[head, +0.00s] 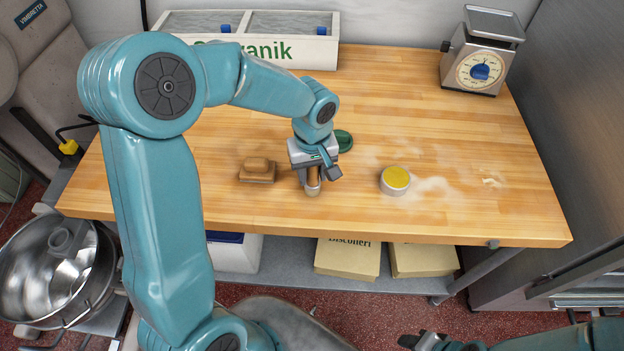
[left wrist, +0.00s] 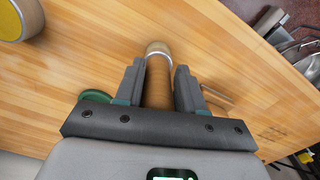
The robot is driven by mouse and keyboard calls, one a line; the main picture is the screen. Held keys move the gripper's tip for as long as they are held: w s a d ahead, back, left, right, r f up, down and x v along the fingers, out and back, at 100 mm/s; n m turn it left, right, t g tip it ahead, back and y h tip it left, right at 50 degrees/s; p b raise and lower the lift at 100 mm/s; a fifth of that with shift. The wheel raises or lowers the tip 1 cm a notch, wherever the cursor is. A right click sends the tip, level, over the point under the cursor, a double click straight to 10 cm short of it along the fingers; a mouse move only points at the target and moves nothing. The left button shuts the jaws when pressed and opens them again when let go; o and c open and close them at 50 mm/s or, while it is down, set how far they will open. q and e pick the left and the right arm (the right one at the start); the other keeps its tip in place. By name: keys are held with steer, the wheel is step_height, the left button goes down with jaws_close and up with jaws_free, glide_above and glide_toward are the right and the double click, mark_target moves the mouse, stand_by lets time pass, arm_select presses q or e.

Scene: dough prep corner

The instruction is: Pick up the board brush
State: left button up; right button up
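A small brown block with a raised top (head: 258,170), which looks like the board brush, lies on the wooden table left of my left gripper. In the left wrist view only a little of a brown thing (left wrist: 216,96) shows behind the right finger. My left gripper (head: 313,182) points down at the table; its fingers (left wrist: 160,85) stand on both sides of a wooden cylinder (left wrist: 158,72) with a pale end. I cannot tell if they press on it. My right gripper (head: 424,341) is low at the bottom edge, away from the table; its opening is unclear.
A yellow-topped round tin (head: 395,180) stands right of the left gripper, and a green round thing (head: 343,140) lies just behind it. A white crate (head: 318,50) and a scale (head: 482,55) stand at the back. Flour marks the right side, which is mostly free.

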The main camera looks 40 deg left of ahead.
arm_select(q)
steer(key=c, duration=0.5)
steer(key=shift+w+f, duration=0.1)
steer(key=shift+w, duration=0.05)
steer(key=shift+w+a+r, duration=0.1)
steer(key=shift+r, duration=0.25)
step_height(320, 180, up, 19)
steer(key=shift+r, duration=0.2)
